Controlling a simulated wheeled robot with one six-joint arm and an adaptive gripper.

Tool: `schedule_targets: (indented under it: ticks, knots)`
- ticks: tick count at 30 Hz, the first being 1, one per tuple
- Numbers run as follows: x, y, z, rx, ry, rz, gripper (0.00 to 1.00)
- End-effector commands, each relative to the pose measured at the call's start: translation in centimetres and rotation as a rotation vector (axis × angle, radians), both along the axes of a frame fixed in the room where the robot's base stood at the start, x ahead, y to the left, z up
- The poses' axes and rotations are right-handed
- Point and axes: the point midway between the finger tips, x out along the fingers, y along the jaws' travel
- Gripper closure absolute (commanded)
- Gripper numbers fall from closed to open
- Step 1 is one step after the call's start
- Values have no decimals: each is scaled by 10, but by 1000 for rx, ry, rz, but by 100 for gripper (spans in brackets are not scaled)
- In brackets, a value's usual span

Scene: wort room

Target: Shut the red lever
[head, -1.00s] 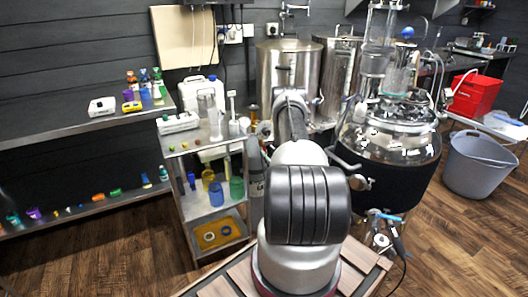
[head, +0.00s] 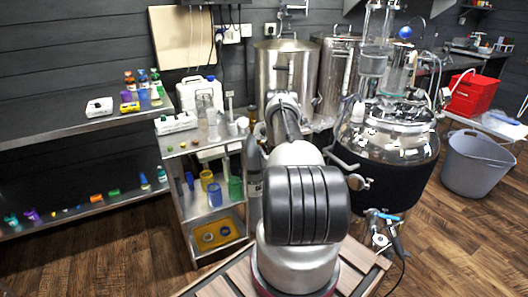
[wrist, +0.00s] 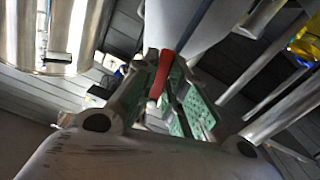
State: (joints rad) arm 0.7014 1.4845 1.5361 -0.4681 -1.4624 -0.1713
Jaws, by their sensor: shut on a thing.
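The red lever (wrist: 163,72) shows in the wrist view as a narrow red strip between the fingers. My gripper (wrist: 157,92), with green finger pads, is shut on it. The lever's pivot and the valve body cannot be made out clearly. In the head view my own arm hides my gripper and the red lever.
A steel tank (head: 287,75) stands beyond my arm, with a glass vessel in a dark jacket (head: 385,150) at its right. A steel cart (head: 208,222) with bottles and jars is close on the left. A grey tub (head: 478,165) stands at right; wooden floor is open there.

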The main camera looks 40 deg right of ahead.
Motion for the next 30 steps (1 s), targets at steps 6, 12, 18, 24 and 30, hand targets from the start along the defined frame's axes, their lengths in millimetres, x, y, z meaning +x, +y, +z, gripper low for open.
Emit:
schedule_targets:
  ticks: [6, 12, 18, 24, 30]
  knots:
    - [0, -1, 0, -36, 9, 0, 100]
    - [-1, -4, 1, -139, 33, 0, 100]
    - [-2, -9, 4, -304, 73, 0, 100]
    - [-4, -14, 7, -490, 118, 0, 100]
    - [-4, -17, 12, -676, 163, 0, 100]
